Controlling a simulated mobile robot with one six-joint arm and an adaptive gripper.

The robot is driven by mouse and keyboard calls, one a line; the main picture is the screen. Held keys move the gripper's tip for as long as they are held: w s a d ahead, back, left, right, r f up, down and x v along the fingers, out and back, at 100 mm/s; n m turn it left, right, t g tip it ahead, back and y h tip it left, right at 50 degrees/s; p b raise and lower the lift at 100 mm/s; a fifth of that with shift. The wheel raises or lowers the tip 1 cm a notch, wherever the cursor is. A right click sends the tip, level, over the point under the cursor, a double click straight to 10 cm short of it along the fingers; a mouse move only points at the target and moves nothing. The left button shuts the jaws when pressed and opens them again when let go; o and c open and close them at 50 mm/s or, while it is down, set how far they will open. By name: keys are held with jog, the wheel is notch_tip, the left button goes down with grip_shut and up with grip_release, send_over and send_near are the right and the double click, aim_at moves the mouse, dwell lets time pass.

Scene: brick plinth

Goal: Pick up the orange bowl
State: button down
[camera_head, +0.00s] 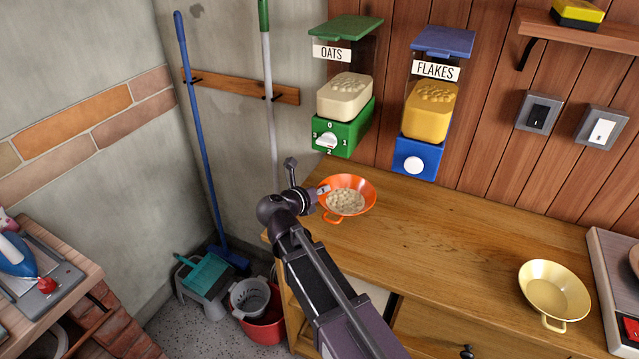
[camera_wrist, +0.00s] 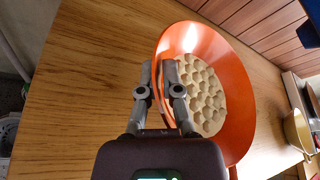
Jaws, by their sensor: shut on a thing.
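The orange bowl (camera_head: 368,185) stands on the wooden counter below the green oats dispenser, with pale oats (camera_head: 345,202) inside. It fills the middle right of the wrist view (camera_wrist: 236,75). My gripper (camera_head: 324,189) reaches it from the left. In the wrist view my gripper (camera_wrist: 158,75) has one finger outside the bowl and one inside, shut on the left part of its rim. The bowl looks upright. I cannot tell whether its base touches the counter.
The oats dispenser (camera_head: 343,127) and flakes dispenser (camera_head: 424,150) hang on the wall above the counter (camera_head: 450,225). A yellow bowl (camera_head: 555,290) stands at the right, beside a grey appliance (camera_head: 606,262). The counter between the bowls is clear. Brooms lean at the left.

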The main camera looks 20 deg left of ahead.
jog(key=shift+s+d+r, duration=0.1)
jog(key=shift+s+d, duration=0.4)
jog(key=shift+s, duration=0.25)
jog(key=shift+s+d+r, duration=0.1)
jog(key=shift+s+d, duration=0.35)
jog(key=shift+s, duration=0.3)
jog(key=shift+s+d+r, duration=0.1)
jog(key=shift+s+d, duration=0.4)
jog(key=shift+s, duration=0.25)
